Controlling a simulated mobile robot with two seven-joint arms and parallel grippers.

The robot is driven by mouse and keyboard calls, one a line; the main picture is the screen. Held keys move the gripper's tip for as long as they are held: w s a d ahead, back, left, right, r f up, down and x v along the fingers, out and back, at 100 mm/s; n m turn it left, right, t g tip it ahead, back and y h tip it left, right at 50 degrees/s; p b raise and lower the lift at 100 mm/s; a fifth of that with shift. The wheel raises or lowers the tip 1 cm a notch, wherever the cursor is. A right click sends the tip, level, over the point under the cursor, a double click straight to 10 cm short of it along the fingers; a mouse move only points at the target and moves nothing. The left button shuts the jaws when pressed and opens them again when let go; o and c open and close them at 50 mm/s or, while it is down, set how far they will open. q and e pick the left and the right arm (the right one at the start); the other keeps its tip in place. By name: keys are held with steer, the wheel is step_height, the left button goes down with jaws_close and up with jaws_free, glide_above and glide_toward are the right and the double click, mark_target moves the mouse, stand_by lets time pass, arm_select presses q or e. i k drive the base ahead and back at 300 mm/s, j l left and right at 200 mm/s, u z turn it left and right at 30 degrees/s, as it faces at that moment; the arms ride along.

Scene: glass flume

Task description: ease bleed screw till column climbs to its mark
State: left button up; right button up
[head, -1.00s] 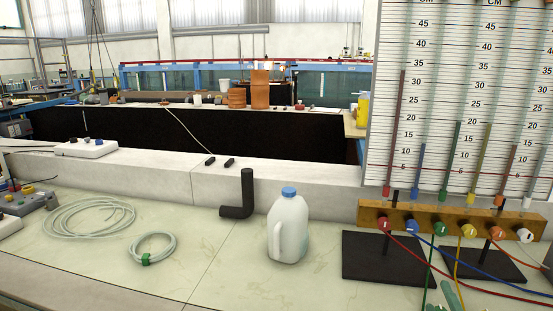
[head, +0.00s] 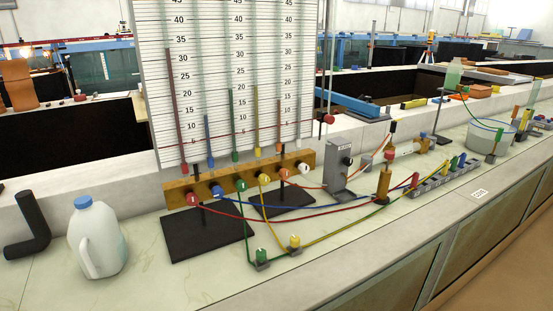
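The manometer board (head: 225,60) stands left of centre, with a scale and several coloured columns. The red column (head: 174,110) is the tallest. The blue (head: 208,140), green (head: 233,130), yellow (head: 256,120) and orange (head: 279,134) columns are lower. A red line crosses the board low down, ending at a red knob (head: 328,119) on the right. Below is a brass manifold (head: 176,194) with numbered coloured knobs. A grey block (head: 336,172) with a black knob (head: 347,161) and a small unreadable label stands right of it. I cannot tell which part is the bleed screw. Neither gripper shows.
A white jug (head: 97,238) and black elbow pipe (head: 30,226) stand at left. Coloured tubes cross the bench to a brass post (head: 383,184) and a grey connector strip (head: 432,184). A bucket (head: 485,136) is farther right.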

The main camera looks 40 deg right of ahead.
mark_target(347, 161)
steer(key=z, duration=1.8)
